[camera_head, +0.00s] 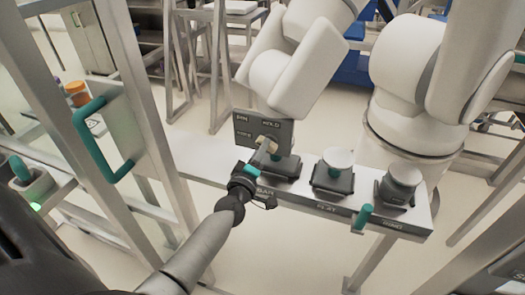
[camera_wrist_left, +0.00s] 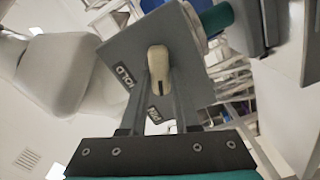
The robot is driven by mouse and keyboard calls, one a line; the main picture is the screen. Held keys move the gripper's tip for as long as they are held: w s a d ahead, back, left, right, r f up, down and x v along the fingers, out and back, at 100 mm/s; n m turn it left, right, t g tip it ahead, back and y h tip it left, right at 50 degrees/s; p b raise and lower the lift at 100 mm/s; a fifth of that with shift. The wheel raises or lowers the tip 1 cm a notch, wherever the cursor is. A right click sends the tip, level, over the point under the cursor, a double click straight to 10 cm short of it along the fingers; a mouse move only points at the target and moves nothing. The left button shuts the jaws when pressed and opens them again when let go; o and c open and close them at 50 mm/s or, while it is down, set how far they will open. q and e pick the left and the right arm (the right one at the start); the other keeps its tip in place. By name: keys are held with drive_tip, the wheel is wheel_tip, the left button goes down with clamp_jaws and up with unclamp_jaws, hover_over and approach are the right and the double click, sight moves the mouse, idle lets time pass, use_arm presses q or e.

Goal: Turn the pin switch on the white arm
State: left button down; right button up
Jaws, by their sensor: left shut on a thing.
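The white arm (camera_head: 295,70) hangs at the top middle, with a dark switch plate (camera_head: 283,132) at its lower end. The plate also shows in the wrist view (camera_wrist_left: 120,55). It carries small labels, one reading HOLD. The pin switch is a cream knob with a dark line; it shows in the wrist view (camera_wrist_left: 158,62) and partly in the head view (camera_head: 270,140). My left gripper (camera_head: 262,156) is shut on this knob, with its fingers on both sides in the wrist view (camera_wrist_left: 160,100). The knob's line runs about along the fingers. My right gripper is not in view.
A metal bench (camera_head: 225,175) runs below the plate, bearing several dark stands with round white tops and a teal handle (camera_head: 363,216). A second white arm (camera_head: 420,100) stands at right. A metal frame with a teal handle (camera_head: 88,140) rises at left.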

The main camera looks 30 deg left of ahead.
use_arm(q)
drive_tip(key=shift+f+n+b, duration=0.15)
drive_tip(key=shift+n+b, duration=0.1)
drive_tip(key=shift+n, duration=0.9)
drive_tip(key=shift+f+n+b, duration=0.1)
drive_tip(key=shift+n+b, duration=0.1)
drive_tip(key=shift+n, duration=0.95)
drive_tip(key=c, duration=0.6)
unclamp_jaws()
drive_tip(key=shift+c, duration=0.2)
drive_tip(key=v, duration=1.5)
drive_tip(key=shift+s, duration=0.2)
drive_tip(key=shift+f, duration=0.15)
